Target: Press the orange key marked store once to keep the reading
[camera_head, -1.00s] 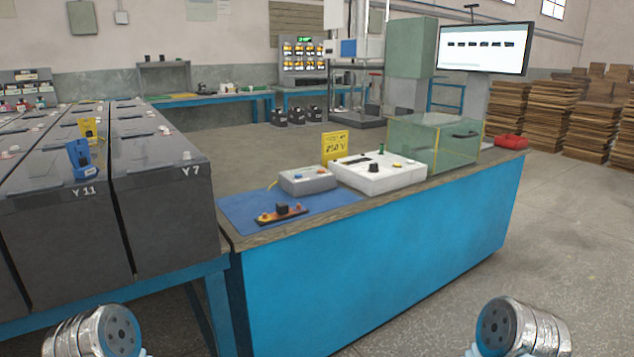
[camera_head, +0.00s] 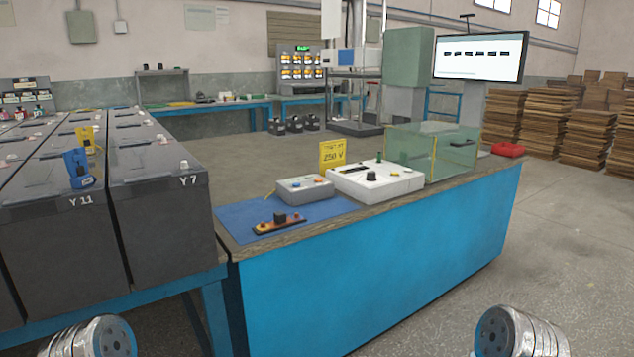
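A small grey box (camera_head: 304,191) with a few coloured keys on top sits on the blue mat (camera_head: 235,222) near the left end of the blue bench. One small spot on it looks orange-red and another blue; any marking is too small to read. Beside it to the right is a white instrument (camera_head: 385,184) with a black knob. At the bottom edge, only the silver wrist parts of my two arms show, one at left and one at right. Both are well short of the box in the picture. My grippers themselves are out of frame.
A yellow "250 V" sign (camera_head: 332,155) stands behind the instruments. A clear green case (camera_head: 440,160) stands farther right. Large black batteries (camera_head: 160,225) fill the left table.

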